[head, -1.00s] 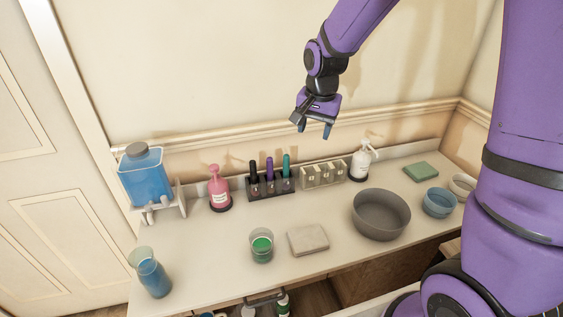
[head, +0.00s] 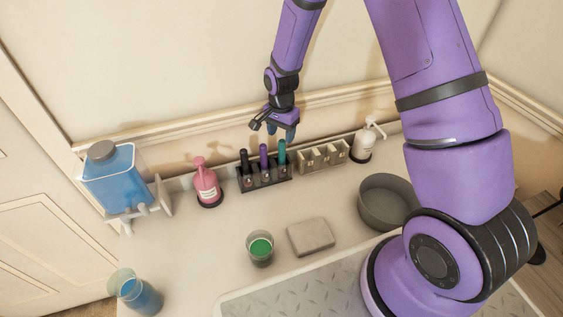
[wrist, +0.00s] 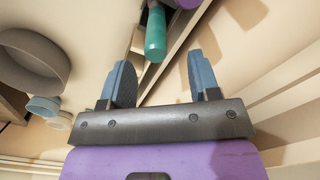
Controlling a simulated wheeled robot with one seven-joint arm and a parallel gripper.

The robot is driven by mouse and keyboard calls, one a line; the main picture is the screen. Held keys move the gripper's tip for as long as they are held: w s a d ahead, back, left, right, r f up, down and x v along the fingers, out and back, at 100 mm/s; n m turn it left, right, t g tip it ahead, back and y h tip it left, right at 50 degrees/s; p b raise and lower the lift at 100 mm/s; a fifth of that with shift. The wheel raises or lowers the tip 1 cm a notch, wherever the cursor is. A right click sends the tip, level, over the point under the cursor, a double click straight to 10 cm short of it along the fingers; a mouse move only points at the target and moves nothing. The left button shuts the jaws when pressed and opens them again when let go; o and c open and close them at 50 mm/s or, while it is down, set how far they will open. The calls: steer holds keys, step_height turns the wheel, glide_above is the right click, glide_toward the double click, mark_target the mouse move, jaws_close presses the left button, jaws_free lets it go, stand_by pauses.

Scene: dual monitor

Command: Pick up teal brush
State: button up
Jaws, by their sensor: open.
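The teal brush (head: 282,152) stands upright in the right slot of a dark holder (head: 265,182), beside a purple brush (head: 263,157) and a black brush (head: 245,162). My gripper (head: 275,138) is open and empty, just above the holder and close to the top of the teal brush. In the wrist view the teal brush (wrist: 155,38) shows its rounded end ahead of and between the two blue fingers of my gripper (wrist: 160,82). I cannot tell the exact gap between them.
A pink pump bottle (head: 206,184) stands left of the holder. A beige block rack (head: 323,157) and a white pump bottle (head: 364,143) stand right. A grey bowl (head: 387,203), a green-filled glass (head: 260,249) and a grey slab (head: 311,237) are in front. The wall is close behind.

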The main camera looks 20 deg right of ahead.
mark_target(282, 141)
steer(key=shift+s+f, duration=0.15)
steer(key=shift+f, duration=1.4)
steer(key=shift+s+f, duration=0.15)
steer(key=shift+f, duration=1.35)
steer(key=c, duration=1)
steer(key=shift+o, duration=0.2)
steer(key=shift+r, duration=0.1)
